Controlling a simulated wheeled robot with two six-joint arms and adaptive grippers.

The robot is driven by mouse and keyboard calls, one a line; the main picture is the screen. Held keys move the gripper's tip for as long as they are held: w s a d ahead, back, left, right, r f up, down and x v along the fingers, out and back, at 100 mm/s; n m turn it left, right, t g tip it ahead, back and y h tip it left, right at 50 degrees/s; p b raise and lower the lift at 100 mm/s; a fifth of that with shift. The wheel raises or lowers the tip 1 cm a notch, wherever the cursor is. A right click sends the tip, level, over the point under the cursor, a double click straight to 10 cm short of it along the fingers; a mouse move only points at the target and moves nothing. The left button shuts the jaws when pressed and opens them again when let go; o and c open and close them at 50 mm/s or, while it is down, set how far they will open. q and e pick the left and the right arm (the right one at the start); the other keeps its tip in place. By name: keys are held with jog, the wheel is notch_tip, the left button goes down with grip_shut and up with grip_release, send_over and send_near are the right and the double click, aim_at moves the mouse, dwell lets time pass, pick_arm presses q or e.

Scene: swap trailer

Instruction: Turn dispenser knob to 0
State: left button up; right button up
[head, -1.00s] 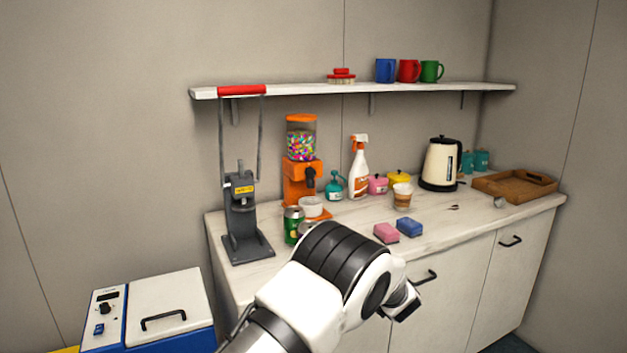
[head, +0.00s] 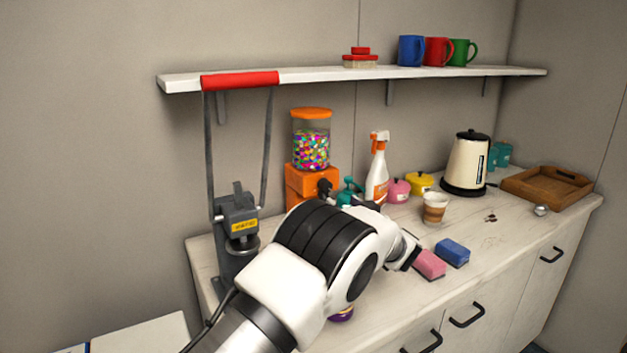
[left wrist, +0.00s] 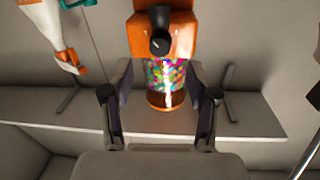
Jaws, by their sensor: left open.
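The orange candy dispenser (head: 301,180) stands on the counter with a clear jar of colourful candies. Its black knob (head: 324,187) is on the front, partly crowded by my arm in the head view. The left wrist view shows the dispenser upside down (left wrist: 181,30), with the knob (left wrist: 160,42) facing the camera and a small pale mark on it. My left gripper (left wrist: 160,80) is open and empty, its fingers spread either side of the dispenser's image and apart from the knob. In the head view my left arm hides the dispenser's base, and its fingertips are not clear. My right gripper is not in view.
A grey press (head: 237,222) with a red handle stands left of the dispenser. A spray bottle (head: 377,178), paper cup (head: 434,208), pink sponge (head: 430,264) and blue sponge (head: 453,252) are to the right. A shelf (head: 330,77) with mugs runs above.

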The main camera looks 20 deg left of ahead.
aim_at(328, 187)
pick_arm(q)
jog(key=x, duration=0.5)
jog(key=p+x, duration=0.1)
jog(key=x, duration=0.1)
jog(key=shift+w+a+r, duration=0.25)
jog(key=shift+a+r, duration=0.05)
jog(key=shift+a, duration=0.05)
jog(key=shift+s+d+r, duration=0.1)
jog(key=shift+d+r, duration=0.05)
jog(key=shift+r, duration=0.05)
jog(key=shift+d, duration=0.1)
jog(key=shift+c, duration=0.7)
grip_shut()
